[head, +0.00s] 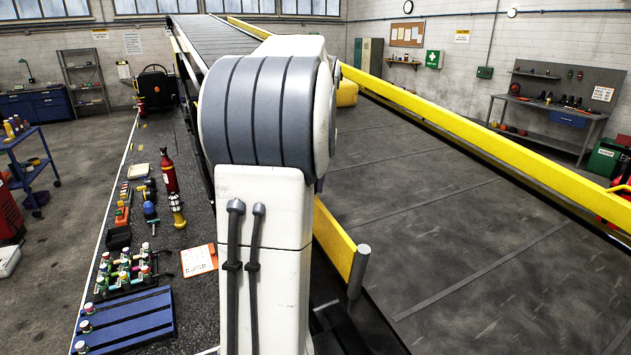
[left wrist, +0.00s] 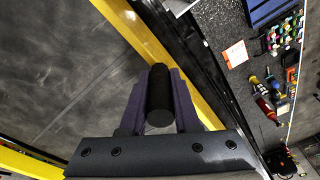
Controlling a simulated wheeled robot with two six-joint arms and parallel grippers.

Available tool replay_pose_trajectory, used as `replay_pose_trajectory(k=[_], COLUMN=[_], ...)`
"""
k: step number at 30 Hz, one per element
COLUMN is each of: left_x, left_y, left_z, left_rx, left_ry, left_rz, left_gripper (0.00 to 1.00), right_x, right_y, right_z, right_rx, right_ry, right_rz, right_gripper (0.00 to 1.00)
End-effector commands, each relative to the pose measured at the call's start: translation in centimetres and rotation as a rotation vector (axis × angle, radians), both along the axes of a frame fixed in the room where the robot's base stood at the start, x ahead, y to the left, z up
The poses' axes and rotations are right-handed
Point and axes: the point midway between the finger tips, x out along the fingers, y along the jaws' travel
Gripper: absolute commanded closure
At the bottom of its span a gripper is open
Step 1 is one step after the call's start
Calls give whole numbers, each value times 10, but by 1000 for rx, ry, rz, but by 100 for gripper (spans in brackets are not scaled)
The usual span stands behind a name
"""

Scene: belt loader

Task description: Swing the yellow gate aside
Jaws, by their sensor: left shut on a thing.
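A yellow bar (head: 334,240) shows low beside my left arm, near an upright grey post (head: 358,270). In the left wrist view a yellow bar (left wrist: 133,28) runs diagonally behind my left gripper (left wrist: 160,100). I cannot tell where the gate ends and the fixed rail begins. The gripper's purple fingers are shut on a dark cylindrical handle (left wrist: 160,88), with its end facing the camera. Whether the handle joins the bar is hidden. In the head view my left arm covers the handle and nearly all of the gripper. My right gripper is out of view.
A long yellow rail (head: 480,146) runs along the right of the dark belt (head: 440,230). A yellow object (head: 347,93) is partly hidden behind my arm. The left bench (head: 205,325) holds a red bottle (head: 168,171), tools, a card (head: 198,260) and a blue tray (head: 130,322).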

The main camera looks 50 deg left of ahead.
Motion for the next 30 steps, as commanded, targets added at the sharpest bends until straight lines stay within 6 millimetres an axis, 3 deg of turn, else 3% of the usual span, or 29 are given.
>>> replay_pose_trajectory(k=[8,9,10,11,23,30], left_x=[-3,-3,-3,-3,-1,-6], left_y=[2,2,2,2,-1,-9], left_z=[2,2,2,2,7,49], left_rx=[4,4,3,3,1,4], left_ry=[1,1,2,2,2,-2], left_rz=[9,9,8,8,2,2], left_gripper=[100,55,43,40,40,40], right_x=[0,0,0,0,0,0], right_y=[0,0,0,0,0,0], right_z=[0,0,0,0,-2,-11], right_rx=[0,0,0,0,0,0], right_ry=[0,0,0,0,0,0], right_rz=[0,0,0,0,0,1], right_gripper=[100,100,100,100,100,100])
